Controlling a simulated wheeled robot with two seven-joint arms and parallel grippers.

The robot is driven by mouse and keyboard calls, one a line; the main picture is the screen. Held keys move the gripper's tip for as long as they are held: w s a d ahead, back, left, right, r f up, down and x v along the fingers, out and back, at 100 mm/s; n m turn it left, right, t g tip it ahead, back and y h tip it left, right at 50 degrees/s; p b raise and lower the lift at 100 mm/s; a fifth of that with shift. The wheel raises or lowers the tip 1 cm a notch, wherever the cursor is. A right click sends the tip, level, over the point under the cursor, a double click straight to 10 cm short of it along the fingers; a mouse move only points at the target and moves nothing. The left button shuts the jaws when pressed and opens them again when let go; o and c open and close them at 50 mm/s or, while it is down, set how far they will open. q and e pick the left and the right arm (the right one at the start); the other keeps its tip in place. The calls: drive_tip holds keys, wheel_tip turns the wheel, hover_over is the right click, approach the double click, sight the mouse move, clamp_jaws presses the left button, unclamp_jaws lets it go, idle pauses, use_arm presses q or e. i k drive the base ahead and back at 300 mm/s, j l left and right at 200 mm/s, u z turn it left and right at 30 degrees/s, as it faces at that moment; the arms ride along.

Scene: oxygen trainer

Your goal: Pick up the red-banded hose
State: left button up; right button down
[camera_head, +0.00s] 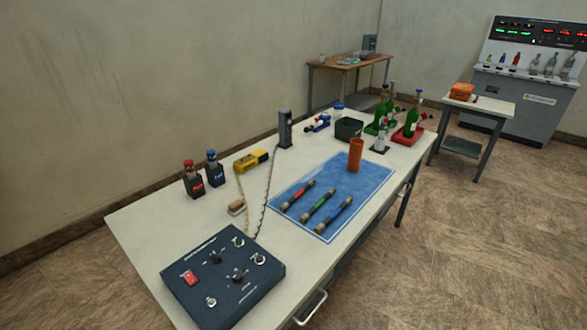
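The red-banded hose (297,195) lies on the blue mat (358,182) on the white table. It is a short dark piece with a red band in its middle and tan ends. It is the leftmost of three similar hoses lying side by side. The green-banded hose (319,205) is beside it, and the blue-banded hose (335,216) is to the right of that. Neither of my grippers is in view.
An orange cylinder (356,155) stands upright on the mat. A dark control box (222,279) is at the table's near end. Two dark bottles (193,179), a yellow device (251,161) and a corded handset post (285,129) stand left of the mat. Green bottles (412,118) are at the far end.

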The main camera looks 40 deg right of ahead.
sight(284, 207)
drive_tip(key=z, duration=1.25)
drive_tip(key=i+l+u, duration=0.15)
drive_tip(key=l, duration=0.25)
drive_tip(key=l+u, duration=0.15)
drive_tip(key=l, duration=0.3)
drive_tip(key=i+l+u, duration=0.15)
drive_tip(key=l, duration=0.25)
